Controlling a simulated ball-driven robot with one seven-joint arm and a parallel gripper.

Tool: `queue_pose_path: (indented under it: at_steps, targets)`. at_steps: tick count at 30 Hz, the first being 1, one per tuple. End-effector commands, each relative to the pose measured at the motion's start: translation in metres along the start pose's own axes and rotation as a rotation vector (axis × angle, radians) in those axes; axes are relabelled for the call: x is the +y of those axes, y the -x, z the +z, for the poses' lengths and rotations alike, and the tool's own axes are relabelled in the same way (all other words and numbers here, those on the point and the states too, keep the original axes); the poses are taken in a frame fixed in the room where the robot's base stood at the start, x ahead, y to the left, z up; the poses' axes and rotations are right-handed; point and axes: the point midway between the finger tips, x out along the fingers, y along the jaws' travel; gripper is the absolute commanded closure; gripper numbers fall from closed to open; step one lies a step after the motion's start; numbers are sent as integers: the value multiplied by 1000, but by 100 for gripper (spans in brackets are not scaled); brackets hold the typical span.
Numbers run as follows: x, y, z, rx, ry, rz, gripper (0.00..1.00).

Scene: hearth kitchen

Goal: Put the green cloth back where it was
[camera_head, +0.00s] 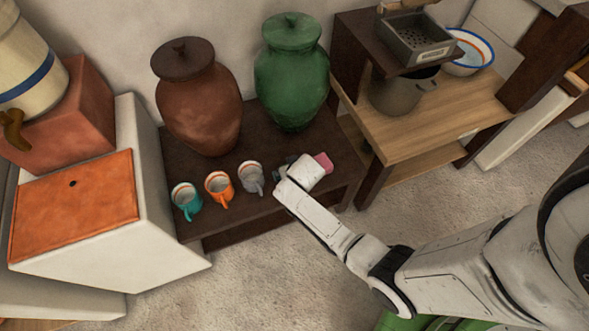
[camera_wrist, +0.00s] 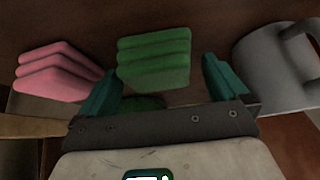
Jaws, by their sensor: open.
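The green cloth (camera_wrist: 154,58) is a folded, layered stack on the dark bench. In the wrist view it lies between and just beyond the tips of my gripper (camera_wrist: 161,66). The teal fingers are spread, with a gap on each side of the cloth. In the head view my gripper (camera_head: 291,176) is low over the right part of the bench, and its white wrist hides the green cloth. A small patch of green (camera_wrist: 141,103) shows near the palm in the wrist view; I cannot tell what it is.
A pink folded cloth (camera_wrist: 58,70) lies close left of my fingers, and a grey mug (camera_wrist: 275,70) close right. Orange (camera_head: 218,188) and teal (camera_head: 186,199) mugs stand farther left on the bench (camera_head: 215,232). Brown (camera_head: 200,108) and green (camera_head: 291,80) jars stand behind.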

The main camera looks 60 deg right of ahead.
Motion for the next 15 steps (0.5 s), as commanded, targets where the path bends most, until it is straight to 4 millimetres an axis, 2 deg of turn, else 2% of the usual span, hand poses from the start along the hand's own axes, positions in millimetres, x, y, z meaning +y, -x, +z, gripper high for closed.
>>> queue_pose_path:
  at_steps: [9, 15]
  targets:
    - [0, 62, -1, 0, 1, -1, 0]
    - [0, 96, 0, -1, 1, -1, 0]
